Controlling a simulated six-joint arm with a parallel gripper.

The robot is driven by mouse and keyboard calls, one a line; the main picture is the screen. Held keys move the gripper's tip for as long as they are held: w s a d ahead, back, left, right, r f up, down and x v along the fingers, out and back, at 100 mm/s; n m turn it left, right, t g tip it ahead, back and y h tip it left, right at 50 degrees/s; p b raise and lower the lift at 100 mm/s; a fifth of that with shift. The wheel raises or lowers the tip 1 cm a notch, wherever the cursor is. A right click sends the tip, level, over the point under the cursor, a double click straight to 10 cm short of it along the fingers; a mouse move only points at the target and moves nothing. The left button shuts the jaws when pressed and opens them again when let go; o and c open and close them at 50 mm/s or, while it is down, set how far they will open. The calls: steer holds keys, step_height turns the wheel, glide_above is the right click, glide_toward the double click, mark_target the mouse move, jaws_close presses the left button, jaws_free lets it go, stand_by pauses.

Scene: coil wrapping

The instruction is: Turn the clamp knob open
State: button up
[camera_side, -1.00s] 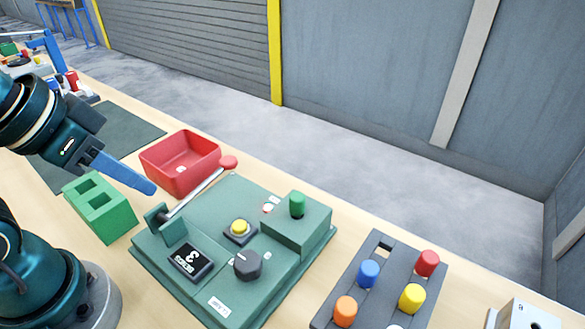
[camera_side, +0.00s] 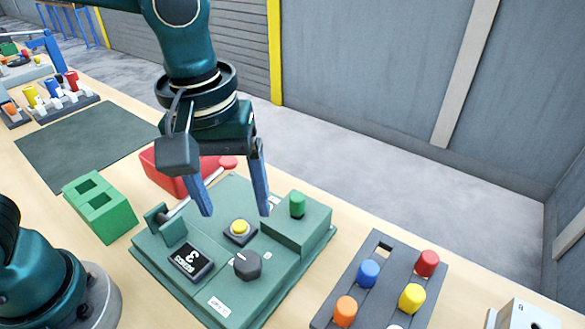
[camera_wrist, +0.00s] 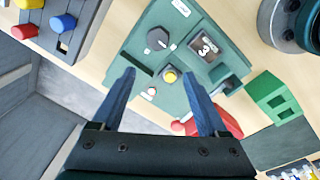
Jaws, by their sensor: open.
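A dark grey knob (camera_side: 247,265) with a pale pointer mark sits on the front of the green machine (camera_side: 160,270). The knob also shows in the wrist view (camera_wrist: 157,38), beyond my fingertips. My gripper (camera_side: 235,208) points down above the machine, its two blue fingers apart with nothing between them. It is behind and above the knob, not touching it. In the wrist view my gripper (camera_wrist: 158,73) has the yellow button (camera_wrist: 170,76) showing between the fingertips. A green cylinder (camera_side: 297,204) stands on a raised block right of my gripper.
A red-ended lever (camera_side: 228,162) and a red bin (camera_side: 163,172) lie behind, partly hidden by my gripper. A green two-hole block (camera_side: 100,207) stands left. A grey rack with coloured pegs (camera_side: 384,255) stands right. A counter display (camera_side: 191,261) is beside the knob.

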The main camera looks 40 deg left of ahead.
mark_target(247, 262)
steer(key=shift+m+g+y, duration=0.3)
steer(key=shift+m+g, duration=0.3)
steer(key=d+f, duration=0.1)
steer(key=s+d+f, duration=0.1)
steer(key=f, duration=0.1)
steer(key=shift+s+d+f, duration=0.1)
steer(key=shift+s+d, duration=0.05)
steer(key=shift+d, duration=0.1)
steer(key=shift+s+f, duration=0.1)
steer(key=shift+f, duration=2.4)
jaws_close()
